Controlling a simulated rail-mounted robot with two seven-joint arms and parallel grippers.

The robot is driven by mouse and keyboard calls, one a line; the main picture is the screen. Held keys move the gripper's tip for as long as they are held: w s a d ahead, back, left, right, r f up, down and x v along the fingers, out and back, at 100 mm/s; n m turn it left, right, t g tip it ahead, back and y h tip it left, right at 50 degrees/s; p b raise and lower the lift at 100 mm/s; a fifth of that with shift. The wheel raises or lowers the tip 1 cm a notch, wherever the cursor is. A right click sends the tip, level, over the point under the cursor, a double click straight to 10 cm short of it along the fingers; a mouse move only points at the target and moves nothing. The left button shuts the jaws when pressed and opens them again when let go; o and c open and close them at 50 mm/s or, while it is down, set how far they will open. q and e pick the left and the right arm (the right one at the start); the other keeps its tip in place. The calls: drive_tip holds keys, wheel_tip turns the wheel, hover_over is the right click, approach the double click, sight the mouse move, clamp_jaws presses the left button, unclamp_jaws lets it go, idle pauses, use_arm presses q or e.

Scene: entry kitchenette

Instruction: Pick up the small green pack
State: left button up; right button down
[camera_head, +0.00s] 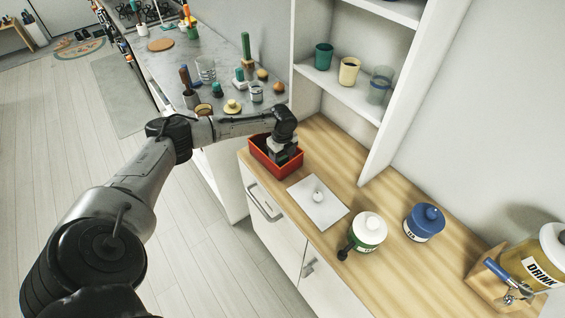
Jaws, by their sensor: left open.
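My left arm reaches in from the lower left. My left gripper (281,158) points down into a red tray (262,163) on the wooden counter, and it is open. The gripper's dark body covers much of the tray's inside, and the fingertips are hard to make out. I cannot make out a small green pack in this view; the tray's contents are mostly hidden behind the gripper and the tray wall. My right gripper is not in view.
A white board (322,210) with a small white knob lies just in front of the tray. A green-and-white jar (367,232), a blue jar (424,222) and a drink dispenser (534,262) stand to the right. A white shelf (343,90) with cups rises behind. Grey counter (172,65) holds several items.

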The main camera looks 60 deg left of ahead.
use_arm(q)
drive_tip(key=shift+f, duration=0.2)
drive_tip(key=shift+c, duration=0.3)
drive_tip(key=c, duration=0.5)
